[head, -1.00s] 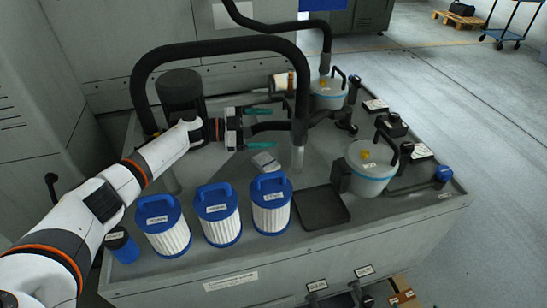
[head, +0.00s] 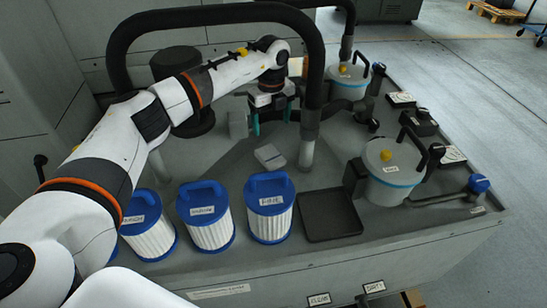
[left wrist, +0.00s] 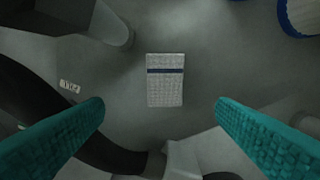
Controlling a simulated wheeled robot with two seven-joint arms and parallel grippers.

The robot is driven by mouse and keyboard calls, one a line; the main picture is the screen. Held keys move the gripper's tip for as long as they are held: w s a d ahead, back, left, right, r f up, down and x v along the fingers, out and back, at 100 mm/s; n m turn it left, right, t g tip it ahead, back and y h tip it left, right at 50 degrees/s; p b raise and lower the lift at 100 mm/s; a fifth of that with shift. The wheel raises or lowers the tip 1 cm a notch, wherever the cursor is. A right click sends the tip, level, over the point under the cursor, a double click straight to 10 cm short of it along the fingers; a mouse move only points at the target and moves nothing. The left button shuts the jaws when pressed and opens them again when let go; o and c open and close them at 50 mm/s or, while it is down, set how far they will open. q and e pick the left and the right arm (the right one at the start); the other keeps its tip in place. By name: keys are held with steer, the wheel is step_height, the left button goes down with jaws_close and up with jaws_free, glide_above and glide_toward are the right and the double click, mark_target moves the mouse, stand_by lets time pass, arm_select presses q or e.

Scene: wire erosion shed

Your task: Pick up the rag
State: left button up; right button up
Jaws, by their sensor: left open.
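The rag (head: 269,156) is a small light-grey folded block lying flat on the grey bench top, behind the filters. In the left wrist view the rag (left wrist: 165,90) shows a dark blue stripe and lies centred between and beyond my fingers. My left gripper (head: 271,122) points down with its teal fingers apart, a little behind and above the rag in the head view. It is open and empty, and its fingers also show at both sides of the left wrist view (left wrist: 160,135). My right gripper is not in view.
Several blue-capped white filters (head: 268,208) stand in front of the rag. A black tray (head: 330,215) lies to their right, near a lidded grey canister (head: 391,175). A thick black hose (head: 312,90) arches over the bench, down to a post close right of my gripper.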

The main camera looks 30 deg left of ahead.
arm_select(q)
glide_above(269, 153)
steer(key=f, duration=0.6)
steer(key=shift+w+d, duration=0.2)
steer(key=shift+d, duration=0.05)
steer(key=shift+s+f, duration=0.15)
steer(key=shift+f, duration=0.35)
steer(key=f, duration=0.2)
steer(key=f+b, duration=0.1)
steer(key=f, duration=0.1)
steer(key=shift+a, duration=0.25)
steer(key=c, duration=1.1)
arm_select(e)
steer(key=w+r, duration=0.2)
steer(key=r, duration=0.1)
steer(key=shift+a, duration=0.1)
